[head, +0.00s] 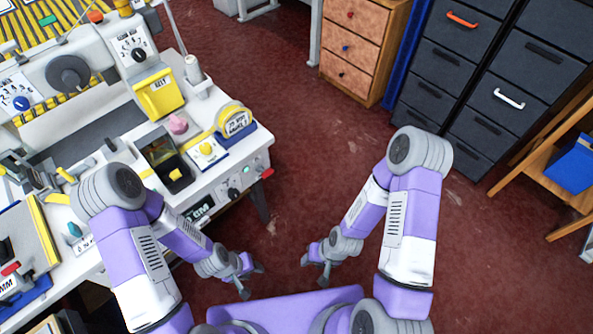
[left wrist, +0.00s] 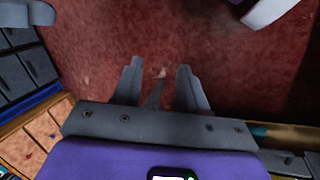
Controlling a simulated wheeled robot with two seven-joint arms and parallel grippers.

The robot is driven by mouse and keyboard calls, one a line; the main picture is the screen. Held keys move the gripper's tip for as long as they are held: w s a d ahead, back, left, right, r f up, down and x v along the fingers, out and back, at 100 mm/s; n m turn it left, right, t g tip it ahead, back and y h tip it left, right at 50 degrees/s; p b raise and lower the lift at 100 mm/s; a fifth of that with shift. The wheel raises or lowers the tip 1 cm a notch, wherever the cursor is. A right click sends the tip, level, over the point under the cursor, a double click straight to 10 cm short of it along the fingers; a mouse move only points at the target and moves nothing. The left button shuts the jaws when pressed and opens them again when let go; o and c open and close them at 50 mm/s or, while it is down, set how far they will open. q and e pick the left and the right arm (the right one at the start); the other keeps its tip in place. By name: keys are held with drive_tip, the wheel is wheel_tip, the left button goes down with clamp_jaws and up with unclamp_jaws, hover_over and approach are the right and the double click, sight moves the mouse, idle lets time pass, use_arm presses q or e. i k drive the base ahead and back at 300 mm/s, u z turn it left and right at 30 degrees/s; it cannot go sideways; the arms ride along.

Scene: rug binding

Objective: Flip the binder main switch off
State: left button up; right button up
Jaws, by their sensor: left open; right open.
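The white binding machine (head: 205,120) stands on a white bench at the left of the head view. Its front panel carries a dark knob (head: 232,193), a green button and a red part (head: 267,173) at the right end. I cannot tell which of these is the main switch, or its position. My left gripper (head: 251,281) is open and empty, low in front of the bench and apart from the panel. In the left wrist view its two fingers (left wrist: 160,88) stand apart over the red floor. My right gripper (head: 313,273) is open and empty, to the right of the left one.
A wooden drawer unit (head: 362,45) and dark filing cabinets (head: 470,75) stand at the back right. A wooden shelf with a blue box (head: 573,165) is at the right edge. Red floor (head: 300,130) between bench and cabinets is clear.

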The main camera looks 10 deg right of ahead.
sight(266, 173)
drive_tip(key=k, duration=0.65)
drive_tip(key=z, duration=0.55)
drive_tip(key=i, duration=1.25)
drive_tip(key=u, duration=0.05)
